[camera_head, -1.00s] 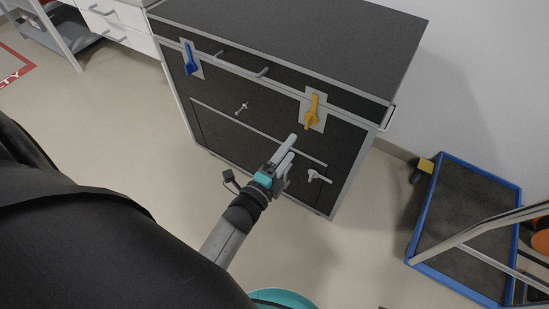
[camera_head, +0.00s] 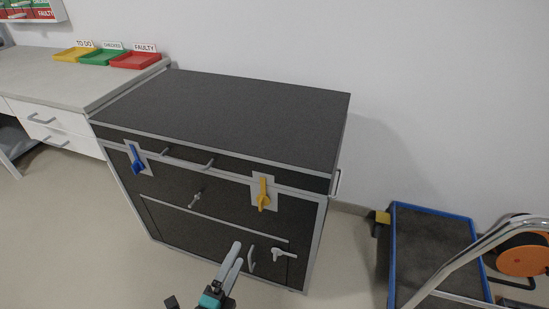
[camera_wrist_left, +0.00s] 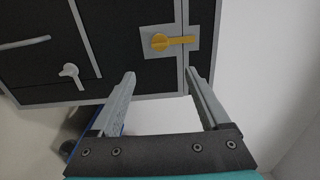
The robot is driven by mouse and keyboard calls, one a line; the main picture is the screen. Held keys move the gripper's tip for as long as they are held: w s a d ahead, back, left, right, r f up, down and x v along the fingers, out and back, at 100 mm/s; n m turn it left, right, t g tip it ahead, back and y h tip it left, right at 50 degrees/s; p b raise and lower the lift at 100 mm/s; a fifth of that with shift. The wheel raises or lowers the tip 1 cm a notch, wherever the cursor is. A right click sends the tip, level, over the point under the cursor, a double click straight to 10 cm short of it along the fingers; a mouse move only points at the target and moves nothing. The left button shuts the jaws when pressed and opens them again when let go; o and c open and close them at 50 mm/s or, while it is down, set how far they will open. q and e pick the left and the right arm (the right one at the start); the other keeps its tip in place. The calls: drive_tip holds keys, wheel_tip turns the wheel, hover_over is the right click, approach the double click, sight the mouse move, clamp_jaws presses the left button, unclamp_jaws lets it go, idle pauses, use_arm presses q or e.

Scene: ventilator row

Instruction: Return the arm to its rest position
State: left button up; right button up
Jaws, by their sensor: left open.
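My left gripper (camera_head: 231,268) is at the bottom of the head view, in front of the lower part of a dark cabinet (camera_head: 230,115). Its two grey fingers are apart and hold nothing. In the left wrist view the open fingers (camera_wrist_left: 160,88) point toward the cabinet front, with the yellow handle (camera_wrist_left: 160,42) just beyond them. The yellow handle (camera_head: 263,194) also shows in the head view, hanging down on a light plate. A blue handle (camera_head: 136,160) hangs at the cabinet's left. My right gripper is not in view.
A blue-edged cart (camera_head: 432,255) with a metal rail stands to the right. A bench (camera_head: 60,80) with yellow, green and red trays (camera_head: 135,60) is at the back left. The cabinet top is bare. Open floor (camera_head: 70,240) lies at the front left.

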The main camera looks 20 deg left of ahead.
use_arm(q)
drive_tip(key=shift+f, duration=0.1)
drive_tip(key=s+f+n+g+p, duration=0.1)
drive_tip(key=s+f+n+g, duration=0.2)
drive_tip(key=f, duration=0.3)
drive_tip(key=s+d+f+n+g+p, duration=0.1)
drive_tip(key=s+f+n+g, duration=0.15)
drive_tip(key=f, duration=0.25)
drive_tip(key=s+f+n+g+p, duration=0.2)
drive_tip(key=s+f+n+g, duration=0.15)
drive_tip(key=f, duration=0.25)
drive_tip(key=s+a+f+n+g+p, duration=0.1)
drive_tip(key=s+a+f+n+g, duration=0.1)
drive_tip(key=s, duration=0.6)
drive_tip(key=s+a+f+n+g+y, duration=0.1)
drive_tip(key=s+a+f+n+g, duration=0.1)
drive_tip(key=s+f+n+g, duration=0.2)
drive_tip(key=s+f+n, duration=0.1)
drive_tip(key=s, duration=0.2)
drive_tip(key=shift+s+a+f+g+p, duration=0.3)
drive_tip(key=shift+s+f+p, duration=0.05)
drive_tip(key=shift+s+p, duration=0.05)
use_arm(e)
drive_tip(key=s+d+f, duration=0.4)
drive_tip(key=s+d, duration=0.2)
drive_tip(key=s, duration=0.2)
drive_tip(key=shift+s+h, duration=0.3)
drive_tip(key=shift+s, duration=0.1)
